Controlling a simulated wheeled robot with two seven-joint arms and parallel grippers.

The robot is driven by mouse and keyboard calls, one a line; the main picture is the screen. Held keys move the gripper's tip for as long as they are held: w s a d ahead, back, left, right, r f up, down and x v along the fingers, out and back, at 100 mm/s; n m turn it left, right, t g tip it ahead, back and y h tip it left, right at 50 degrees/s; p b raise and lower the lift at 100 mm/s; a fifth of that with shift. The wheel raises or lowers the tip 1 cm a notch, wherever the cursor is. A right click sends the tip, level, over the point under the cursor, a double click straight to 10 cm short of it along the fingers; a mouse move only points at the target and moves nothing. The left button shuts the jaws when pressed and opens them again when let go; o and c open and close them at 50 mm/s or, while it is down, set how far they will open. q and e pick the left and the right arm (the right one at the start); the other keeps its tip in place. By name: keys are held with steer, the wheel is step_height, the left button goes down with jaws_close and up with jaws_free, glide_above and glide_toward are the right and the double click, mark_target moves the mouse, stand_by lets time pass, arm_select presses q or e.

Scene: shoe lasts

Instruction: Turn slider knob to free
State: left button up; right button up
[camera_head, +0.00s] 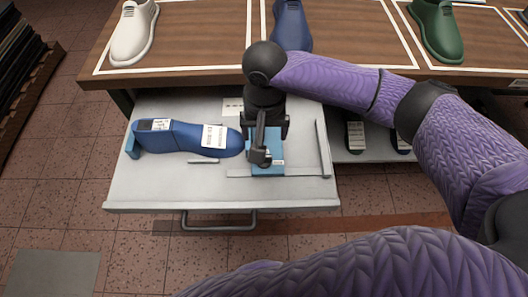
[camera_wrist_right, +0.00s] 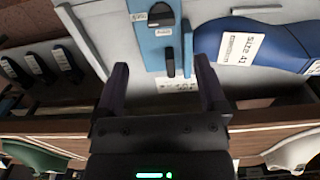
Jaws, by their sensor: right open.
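A blue plate (camera_head: 290,170) lies in the open drawer, partly hidden by my right gripper (camera_head: 264,148). In the right wrist view the blue plate (camera_wrist_right: 146,50) carries a black knob (camera_wrist_right: 160,15) with small white labels beside it. A narrow black slider piece (camera_wrist_right: 170,62) sits on the same plate, nearer my fingers. My right gripper (camera_wrist_right: 162,72) is open, its two dark fingers spread on either side of the plate's near end. Nothing shows held between them. Whether a finger touches the plate is not clear. My left gripper is not in view.
A blue shoe last (camera_head: 185,138) with white labels lies left of the plate in the grey drawer (camera_head: 140,193). The drawer handle (camera_head: 218,227) projects in front. White (camera_head: 134,32), dark blue (camera_head: 291,24) and green (camera_head: 437,30) shoe lasts stand on the wooden tabletop behind.

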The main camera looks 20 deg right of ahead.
step_height(320, 180, down, 8)
steer(key=b, duration=0.3)
steer(key=shift+f+b, duration=0.15)
steer(key=shift+b, duration=0.2)
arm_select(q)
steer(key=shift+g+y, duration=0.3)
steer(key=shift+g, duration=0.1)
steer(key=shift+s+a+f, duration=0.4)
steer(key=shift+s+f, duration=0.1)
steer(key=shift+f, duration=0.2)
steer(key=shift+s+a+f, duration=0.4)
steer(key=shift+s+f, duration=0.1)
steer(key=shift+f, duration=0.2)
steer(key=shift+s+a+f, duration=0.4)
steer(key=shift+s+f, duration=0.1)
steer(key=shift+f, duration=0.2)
arm_select(e)
steer(key=shift+f, duration=0.4)
